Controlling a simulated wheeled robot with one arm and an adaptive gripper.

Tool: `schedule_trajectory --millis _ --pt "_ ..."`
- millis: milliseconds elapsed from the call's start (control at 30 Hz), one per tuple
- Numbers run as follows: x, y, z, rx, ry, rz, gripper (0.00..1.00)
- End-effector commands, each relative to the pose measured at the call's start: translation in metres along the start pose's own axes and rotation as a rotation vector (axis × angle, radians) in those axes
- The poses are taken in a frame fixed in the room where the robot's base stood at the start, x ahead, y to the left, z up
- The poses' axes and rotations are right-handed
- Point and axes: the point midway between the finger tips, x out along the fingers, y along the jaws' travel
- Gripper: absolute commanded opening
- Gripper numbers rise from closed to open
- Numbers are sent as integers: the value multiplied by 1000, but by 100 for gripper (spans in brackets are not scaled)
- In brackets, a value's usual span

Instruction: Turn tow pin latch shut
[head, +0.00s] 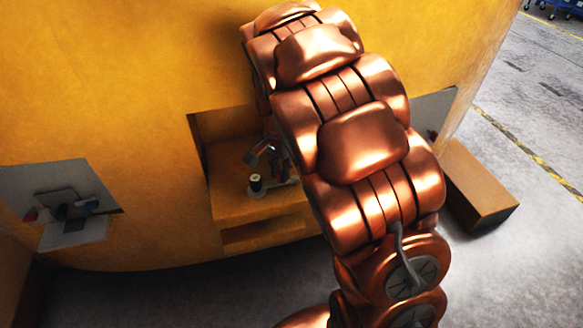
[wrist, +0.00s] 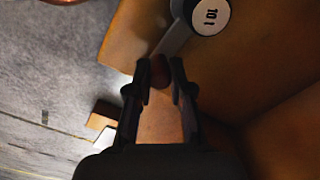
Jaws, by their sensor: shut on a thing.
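In the wrist view, the tow pin latch is a grey lever (wrist: 176,38) running from a round white-faced head (wrist: 210,15) with dark markings down to a dark reddish end. My gripper (wrist: 160,76) has its two black fingers on either side of that end and is shut on it. In the head view, a pin with a black top (head: 256,184) stands in the recess (head: 228,160) of the yellow casting (head: 120,80). My copper arm covers the right part of the recess and most of my gripper there, so the grip is hidden in that view.
A grey plate with small fittings (head: 68,205) is set in the casting at the left. A brown box (head: 480,185) lies on the floor at the right. The recess walls stand close around my gripper. Open grey floor (wrist: 50,70) shows beyond the ledge.

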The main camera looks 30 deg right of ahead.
Motion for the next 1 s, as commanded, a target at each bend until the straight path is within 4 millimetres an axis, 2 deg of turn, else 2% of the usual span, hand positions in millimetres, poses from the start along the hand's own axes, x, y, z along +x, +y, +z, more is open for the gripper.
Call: schedule_trajectory --millis 500,533,733,800,1000 --pt "-1 -6 5 9 0 -7 0" --pt "-1 -6 5 9 0 -7 22" --pt "-1 -5 4 9 0 -5 43" --pt "-1 -4 4 9 0 -5 47" --pt "0 -4 4 9 0 -3 47"
